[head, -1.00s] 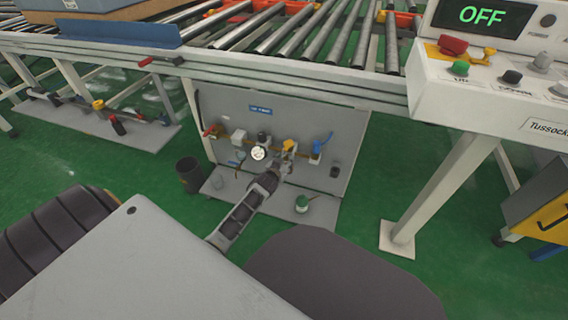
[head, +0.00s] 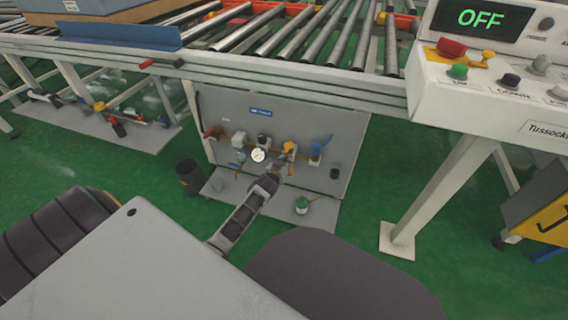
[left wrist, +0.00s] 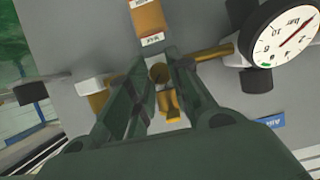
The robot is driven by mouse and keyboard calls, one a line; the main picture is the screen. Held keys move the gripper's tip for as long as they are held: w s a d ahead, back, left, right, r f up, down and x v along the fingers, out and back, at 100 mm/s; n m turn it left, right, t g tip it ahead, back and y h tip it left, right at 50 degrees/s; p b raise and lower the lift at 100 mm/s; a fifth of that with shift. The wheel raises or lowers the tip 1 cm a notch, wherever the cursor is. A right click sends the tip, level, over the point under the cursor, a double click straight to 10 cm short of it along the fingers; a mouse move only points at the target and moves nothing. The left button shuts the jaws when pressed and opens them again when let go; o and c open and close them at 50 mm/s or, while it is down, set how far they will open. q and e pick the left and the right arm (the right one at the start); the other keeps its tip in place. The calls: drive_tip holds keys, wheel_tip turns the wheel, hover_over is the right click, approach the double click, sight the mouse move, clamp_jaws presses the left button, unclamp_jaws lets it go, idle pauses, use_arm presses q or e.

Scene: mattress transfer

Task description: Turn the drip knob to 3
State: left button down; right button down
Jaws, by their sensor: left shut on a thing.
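The panel (head: 225,107) under the roller conveyor carries a brass pipe line with valves and a round gauge (head: 258,155). The left wrist view shows the gauge (left wrist: 280,35) at the upper right. My left gripper (head: 286,161) reaches the panel just right of the gauge, under a yellow-topped fitting (head: 288,146). The knob's setting is not readable. My right gripper is not in view.
A blue-handled valve (head: 318,149) is right of the gripper and a red-handled one (head: 212,132) is at the panel's left. A dark bin (head: 189,176) stands at left. The control box (head: 490,75) reads OFF.

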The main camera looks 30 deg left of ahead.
use_arm(q)
drive_tip(key=shift+p, duration=0.3)
drive_tip(key=c, duration=1.3)
unclamp_jaws()
drive_tip(key=shift+v, duration=6)
